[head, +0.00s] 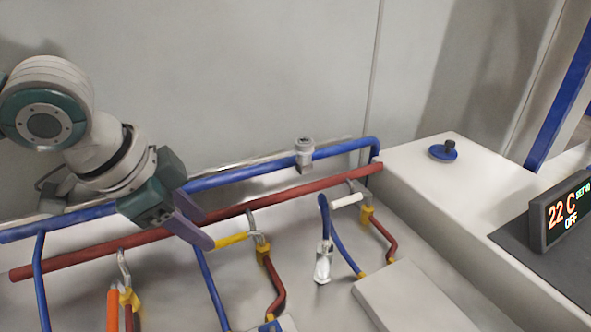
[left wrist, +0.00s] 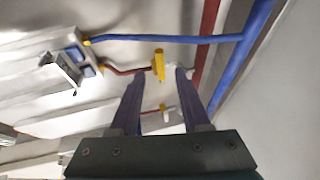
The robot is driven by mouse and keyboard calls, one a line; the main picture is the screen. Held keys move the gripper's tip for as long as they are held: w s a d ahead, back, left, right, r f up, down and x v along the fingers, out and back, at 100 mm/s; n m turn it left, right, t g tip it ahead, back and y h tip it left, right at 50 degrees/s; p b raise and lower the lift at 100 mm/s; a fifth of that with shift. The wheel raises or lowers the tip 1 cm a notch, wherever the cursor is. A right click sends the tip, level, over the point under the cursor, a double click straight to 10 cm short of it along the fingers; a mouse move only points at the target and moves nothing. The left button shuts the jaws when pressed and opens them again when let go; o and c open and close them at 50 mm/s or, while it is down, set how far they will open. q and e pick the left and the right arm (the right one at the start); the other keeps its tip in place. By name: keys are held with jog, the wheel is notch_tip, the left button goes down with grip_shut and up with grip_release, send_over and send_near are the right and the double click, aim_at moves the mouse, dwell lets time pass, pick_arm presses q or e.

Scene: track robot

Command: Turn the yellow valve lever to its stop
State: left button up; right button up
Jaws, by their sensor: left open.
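The yellow valve lever (head: 231,239) sticks out to the left from a valve on a branch of the red pipe. In the left wrist view the yellow lever (left wrist: 159,66) shows between my two fingertips, with a gap on each side. My left gripper (head: 205,228) is open, its purple fingers close to the lever's free end in the head view. In the left wrist view the gripper (left wrist: 161,73) also shows spread. I cannot tell how deep the lever sits between the fingers. My right gripper is not in view.
A white lever (head: 347,200) sits on a valve to the right, an orange lever (head: 113,309) on one to the left. Blue (head: 265,167) and red (head: 315,180) pipes run behind. A display (head: 562,211) reads 22 C, OFF. A blue knob (head: 443,151) sits on the white ledge.

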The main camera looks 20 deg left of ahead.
aim_at(219, 242)
pick_arm(q)
jog(key=x, duration=0.4)
jog(key=shift+w+f+b, duration=0.1)
jog(key=shift+f+b, duration=0.05)
jog(key=shift+b, duration=0.2)
grip_shut()
dwell(1.1)
